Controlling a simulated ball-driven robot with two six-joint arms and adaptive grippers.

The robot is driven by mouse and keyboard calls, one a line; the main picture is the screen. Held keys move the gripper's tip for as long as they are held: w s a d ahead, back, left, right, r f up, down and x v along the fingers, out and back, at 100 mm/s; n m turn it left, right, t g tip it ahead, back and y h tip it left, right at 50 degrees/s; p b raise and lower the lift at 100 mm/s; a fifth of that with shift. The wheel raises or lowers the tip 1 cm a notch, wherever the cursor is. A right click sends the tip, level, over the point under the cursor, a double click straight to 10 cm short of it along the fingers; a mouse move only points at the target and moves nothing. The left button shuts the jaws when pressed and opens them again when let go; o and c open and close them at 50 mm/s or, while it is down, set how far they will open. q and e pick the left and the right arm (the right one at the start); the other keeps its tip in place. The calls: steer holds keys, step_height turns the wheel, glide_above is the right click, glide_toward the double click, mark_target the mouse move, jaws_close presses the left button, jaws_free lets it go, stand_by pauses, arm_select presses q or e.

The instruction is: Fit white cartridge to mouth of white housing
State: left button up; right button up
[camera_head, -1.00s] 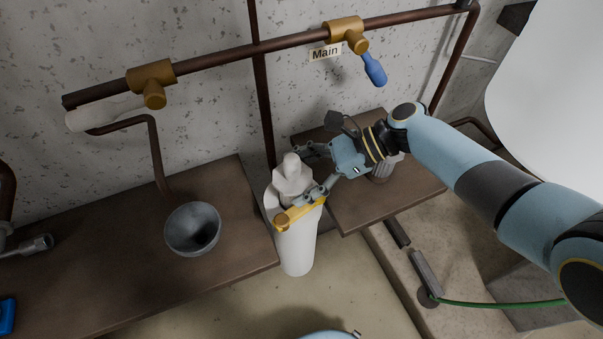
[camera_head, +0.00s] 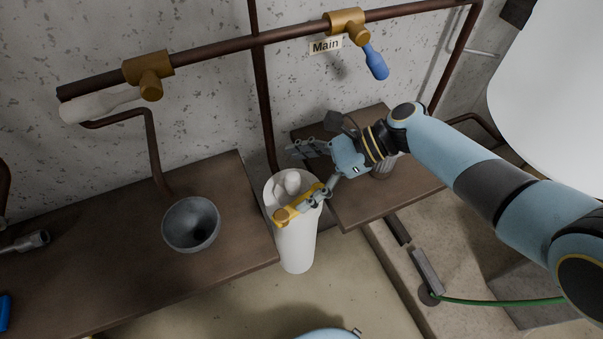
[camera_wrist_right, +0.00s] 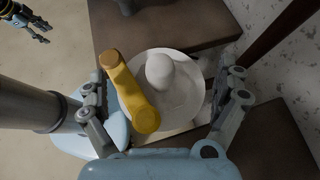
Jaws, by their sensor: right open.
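The white housing (camera_head: 297,240) is an upright open-topped cylinder in the gap between two brown benches. The white cartridge (camera_head: 289,182) sits in its mouth with only a rounded top showing; its lower part is hidden. In the right wrist view the cartridge's knob (camera_wrist_right: 160,72) is inside the round rim of the housing (camera_wrist_right: 190,92). A brass-yellow arm (camera_head: 300,204) lies across the front of the rim. My right gripper (camera_head: 310,172) is open, its fingers spread on either side of the mouth, apart from the cartridge. My left gripper (camera_wrist_right: 36,27) shows small in the right wrist view, jaws unclear.
A grey bowl (camera_head: 191,225) stands on the left bench (camera_head: 110,265). A valve with a blue handle (camera_head: 375,62) is by the "Main" label (camera_head: 326,46); a valve with a white handle (camera_head: 95,104) is at the upper left. A green hose (camera_head: 500,303) lies at the right.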

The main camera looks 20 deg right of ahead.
steer(key=shift+d+r, duration=0.1)
steer(key=shift+d, duration=0.1)
steer(key=v, duration=1.1)
steer(key=shift+d, duration=0.3)
steer(key=shift+s+r, duration=0.1)
